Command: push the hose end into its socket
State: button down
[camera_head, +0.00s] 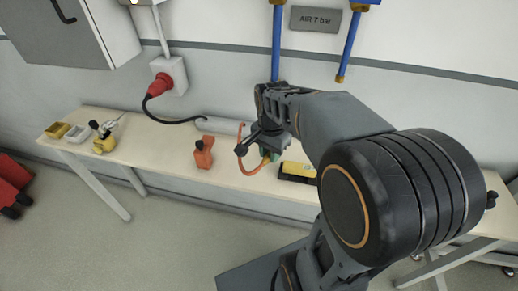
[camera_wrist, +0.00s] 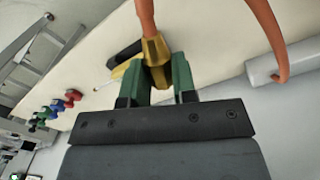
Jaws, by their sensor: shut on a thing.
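In the wrist view my gripper (camera_wrist: 159,82) has green fingers shut on the brass hose end (camera_wrist: 154,50). An orange hose (camera_wrist: 146,16) runs from the brass fitting out of the top of the picture. In the head view my gripper (camera_head: 270,152) is over the bench, and the orange hose (camera_head: 246,168) hangs in a loop beside it. The brass end itself is hard to make out there. A blue pipe with a brass lower end (camera_head: 340,79) comes down the wall beside the "AIR 7 bar" sign (camera_head: 315,19). I cannot tell for certain which fitting is the socket.
The bench (camera_head: 160,146) runs along the wall. On it are a grey cylinder (camera_head: 222,125), an orange tool (camera_head: 204,152), a yellow-and-black box (camera_head: 297,172) and small items at the left. A red plug (camera_head: 160,84) and its black cable are on the wall.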

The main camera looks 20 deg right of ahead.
jog(key=shift+s+d+r, duration=0.2)
jog(key=shift+s+r, duration=0.05)
jog(key=shift+s, duration=0.35)
jog(key=shift+s+d+r, duration=0.2)
jog(key=shift+s+r, duration=0.05)
jog(key=shift+s, duration=0.35)
jog(key=w+a+f+n+p, duration=0.1)
jog(key=w+n+p, duration=0.4)
jog(key=p, duration=0.7)
jog(key=w+a+f+n+p, duration=0.1)
jog(key=w+a+n+p, duration=0.3)
jog(key=p, duration=0.7)
jog(key=w+n, duration=0.1)
jog(key=n, duration=0.1)
jog(key=shift+a+f+n+p, duration=0.15)
jog(key=shift+a+n+p, duration=0.15)
jog(key=shift+n+p, duration=0.1)
